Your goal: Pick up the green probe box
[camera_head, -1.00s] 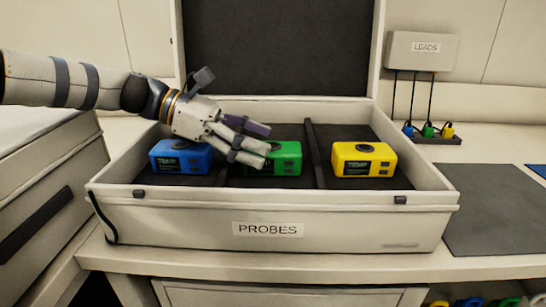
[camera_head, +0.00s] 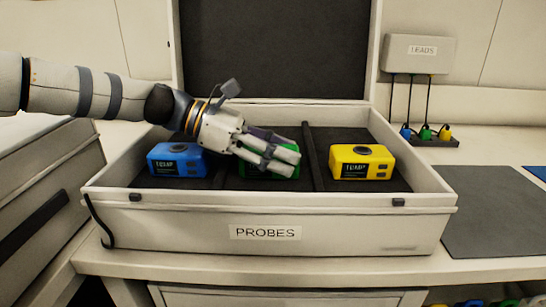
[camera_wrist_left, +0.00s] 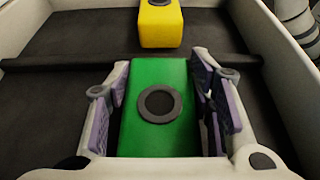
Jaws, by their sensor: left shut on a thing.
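The green probe box (camera_head: 262,174) sits in the middle of the open case labelled PROBES (camera_head: 330,220). In the head view my left gripper (camera_head: 284,158) covers most of it. In the left wrist view the green box (camera_wrist_left: 160,135) shows a dark round ring on top and lies between the two fingers of my left gripper (camera_wrist_left: 162,100). The left gripper is shut on the green box, one finger along each side. The box appears to be still down in the case. My right gripper is not in view.
A blue box (camera_head: 178,160) stands left of the green one and a yellow box (camera_head: 362,162) right, beyond a dark divider (camera_head: 312,160). The case's raised lid (camera_head: 275,50) stands behind. A LEADS holder (camera_head: 422,54) hangs at the right, above a dark mat (camera_head: 490,210).

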